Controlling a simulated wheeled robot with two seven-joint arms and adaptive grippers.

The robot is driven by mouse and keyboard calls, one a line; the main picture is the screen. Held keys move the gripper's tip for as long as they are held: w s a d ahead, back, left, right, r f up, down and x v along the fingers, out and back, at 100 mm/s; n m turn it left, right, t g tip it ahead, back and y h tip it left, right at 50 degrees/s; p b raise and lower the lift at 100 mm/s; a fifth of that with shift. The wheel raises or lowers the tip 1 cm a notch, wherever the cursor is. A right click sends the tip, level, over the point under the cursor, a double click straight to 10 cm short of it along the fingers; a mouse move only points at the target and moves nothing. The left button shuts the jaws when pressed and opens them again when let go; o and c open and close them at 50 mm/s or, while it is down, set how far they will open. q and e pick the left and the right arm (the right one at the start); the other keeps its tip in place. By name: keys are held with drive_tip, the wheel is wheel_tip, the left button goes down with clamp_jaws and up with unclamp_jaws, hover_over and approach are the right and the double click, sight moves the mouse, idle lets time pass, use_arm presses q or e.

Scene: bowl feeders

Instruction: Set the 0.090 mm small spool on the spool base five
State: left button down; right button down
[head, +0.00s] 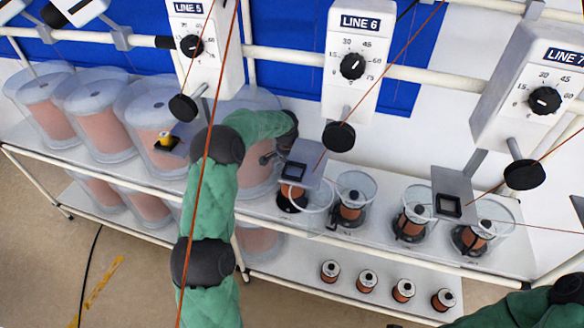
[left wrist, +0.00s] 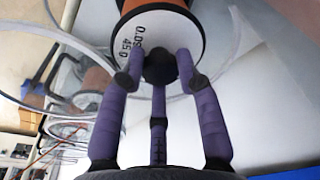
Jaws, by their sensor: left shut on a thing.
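In the left wrist view, my left gripper (left wrist: 160,78) has its purple fingers closed around the dark knob of a copper-wound spool. The spool (left wrist: 136,42) has a white end face printed "0.09…" and "45.0"; part of the print is hidden. In the head view, my left arm reaches over the shelf, and its hand is partly hidden by a grey plate. A copper spool (head: 289,196) shows below that plate, low at a dark base, beside a clear hoop. I cannot tell whether it is seated. My right gripper is out of the head view.
Several clear-walled bases with copper spools (head: 351,206) stand to the right. Several small spools (head: 367,281) stand on the lower shelf (head: 300,272). Large drums (head: 100,108) fill the left. The LINE 6 box (head: 354,45) and thin slanted wires hang close above the hand.

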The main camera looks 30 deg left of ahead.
use_arm(q)
drive_tip(key=shift+w+f+b, duration=0.1)
drive_tip(key=shift+f+b, duration=1)
drive_tip(key=shift+f, duration=0.85)
drive_tip(key=shift+a, duration=0.15)
